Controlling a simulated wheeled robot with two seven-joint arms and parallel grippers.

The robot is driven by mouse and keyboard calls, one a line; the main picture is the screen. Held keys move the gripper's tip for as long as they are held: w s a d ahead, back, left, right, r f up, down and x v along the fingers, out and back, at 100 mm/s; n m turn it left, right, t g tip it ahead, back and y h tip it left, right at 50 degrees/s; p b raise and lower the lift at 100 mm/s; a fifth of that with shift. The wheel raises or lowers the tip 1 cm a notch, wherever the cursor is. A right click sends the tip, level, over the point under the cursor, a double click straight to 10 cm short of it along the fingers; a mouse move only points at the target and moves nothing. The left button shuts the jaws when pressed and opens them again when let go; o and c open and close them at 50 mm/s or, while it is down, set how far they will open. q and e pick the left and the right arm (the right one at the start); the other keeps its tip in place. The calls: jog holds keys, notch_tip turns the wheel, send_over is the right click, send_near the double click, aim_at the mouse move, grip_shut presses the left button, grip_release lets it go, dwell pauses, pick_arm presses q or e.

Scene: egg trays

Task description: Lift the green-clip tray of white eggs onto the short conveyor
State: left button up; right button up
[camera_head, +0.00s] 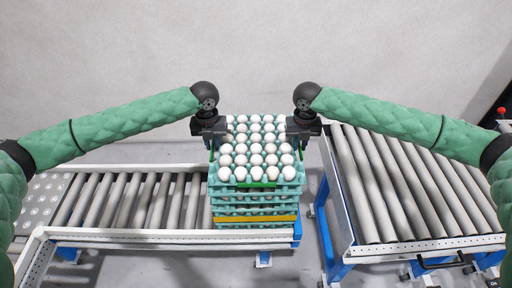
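A stack of teal egg trays stands at the right end of the left roller conveyor (180,200). The top tray (213,188) is filled with white eggs (257,160) and has a bright green clip (256,184) along its front edge. A yellow strip (285,218) shows lower in the stack. My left gripper (211,146) is at the left side of the top tray and my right gripper (301,147) is at its right side, both pointing down. Their fingertips are small and partly hidden, so I cannot tell whether they touch or grip the tray.
A wider, shorter roller conveyor (415,190) on a blue frame stands to the right, its visible rollers empty. A gap of grey floor (312,245) separates it from the left conveyor. A black handle (440,264) is on its front. A plain wall (260,50) is behind.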

pick_arm(q)
grip_shut()
pick_arm(e)
grip_shut()
pick_arm(q)
jog(key=shift+w+r, duration=0.1)
pick_arm(e)
jog(key=shift+w+r, duration=0.1)
jog(key=shift+r, duration=0.05)
dwell(0.9)
